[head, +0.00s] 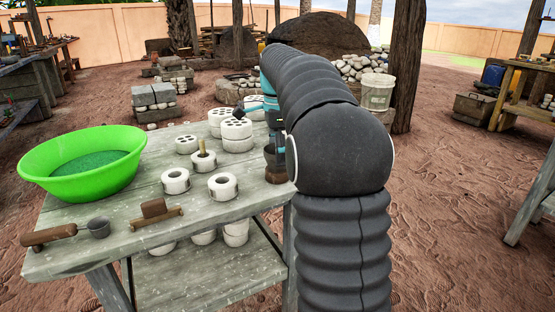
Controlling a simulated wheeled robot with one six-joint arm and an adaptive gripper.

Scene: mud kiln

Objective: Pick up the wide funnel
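I cannot pick out the wide funnel for certain. A dark brown piece (276,175) at the table's right edge may be it, partly hidden by my arm. My gripper (273,153) seems to be the dark shape just above that piece, pointing down. My black, ribbed arm hides much of this spot. I cannot tell whether the fingers are open or shut, or whether they touch the piece.
A white bucket (377,92) stands behind.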

